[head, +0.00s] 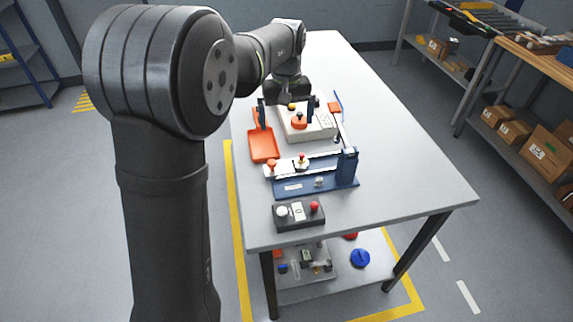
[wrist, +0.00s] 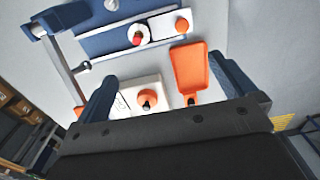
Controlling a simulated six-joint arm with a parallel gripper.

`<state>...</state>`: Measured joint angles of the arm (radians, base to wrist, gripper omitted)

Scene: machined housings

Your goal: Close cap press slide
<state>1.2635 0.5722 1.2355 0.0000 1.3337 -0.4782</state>
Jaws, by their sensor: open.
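The cap press (head: 316,188) has a blue base, a pale rail, and a blue post (head: 347,168) at its right end. An orange knob (head: 271,164) sits at the left of the rail, and a white part with a red top (head: 302,160) sits on the rail. The press also shows at the top of the wrist view (wrist: 92,44), with its orange knob (wrist: 182,25). My gripper (head: 287,110) is open and empty, its blue fingers apart above the white block, behind the press. Its fingers also show in the wrist view (wrist: 165,88). I cannot tell which rail part slides.
A white block (head: 320,131) with an orange round part (head: 299,120) stands behind the press. An orange tray (head: 263,146) lies to its left. A dark button box (head: 298,215) stands in front. The table's right side (head: 400,170) is clear.

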